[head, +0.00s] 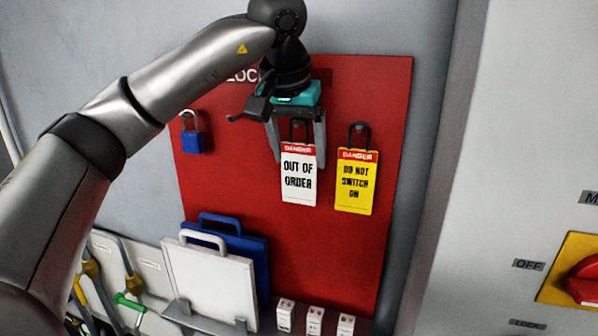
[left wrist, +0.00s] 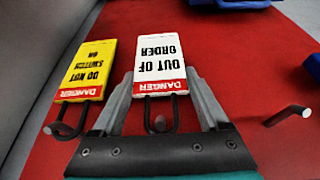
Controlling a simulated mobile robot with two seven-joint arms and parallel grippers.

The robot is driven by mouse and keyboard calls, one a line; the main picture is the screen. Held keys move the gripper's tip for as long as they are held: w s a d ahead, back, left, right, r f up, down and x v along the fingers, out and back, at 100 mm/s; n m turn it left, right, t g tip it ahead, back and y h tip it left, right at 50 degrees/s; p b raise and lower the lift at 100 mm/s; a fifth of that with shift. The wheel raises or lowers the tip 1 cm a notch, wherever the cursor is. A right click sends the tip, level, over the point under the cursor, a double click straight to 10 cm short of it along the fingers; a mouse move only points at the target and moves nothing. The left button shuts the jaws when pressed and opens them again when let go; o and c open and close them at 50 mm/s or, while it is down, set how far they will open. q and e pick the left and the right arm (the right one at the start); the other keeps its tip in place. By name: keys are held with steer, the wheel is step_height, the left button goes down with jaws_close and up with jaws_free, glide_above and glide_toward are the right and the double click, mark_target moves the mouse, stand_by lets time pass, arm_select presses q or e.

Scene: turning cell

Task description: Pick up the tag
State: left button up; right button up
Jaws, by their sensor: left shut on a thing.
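The white OUT OF ORDER tag (head: 298,178) has a red DANGER band and a black loop at its top. It is in front of the red board, and a peg shows within its loop in the left wrist view. My left gripper (head: 297,148) comes from above and is shut on this tag. In the left wrist view its fingers are on both sides of the tag (left wrist: 160,62), at the red band. A yellow DO NOT SWITCH ON tag (head: 355,184) hangs by its loop to the right, apart from the gripper. My right gripper is not in view.
The red board (head: 235,180) carries a blue padlock (head: 193,140) at the left. White and blue handled panels (head: 210,275) stand on a shelf below, beside several small white blocks (head: 315,320). A red switch on a yellow plate (head: 565,270) is at the right.

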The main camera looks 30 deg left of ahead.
arm_select(q)
steer(key=c, duration=0.5)
steer(key=shift+r, duration=0.15)
steer(key=shift+r, duration=0.6)
steer(key=shift+s+d+b, duration=0.1)
steer(key=shift+s+b, duration=0.2)
steer(key=shift+b, duration=0.05)
steer(key=s+d+b, duration=0.1)
steer(key=s+d, duration=0.3)
steer(key=s, duration=1.3)
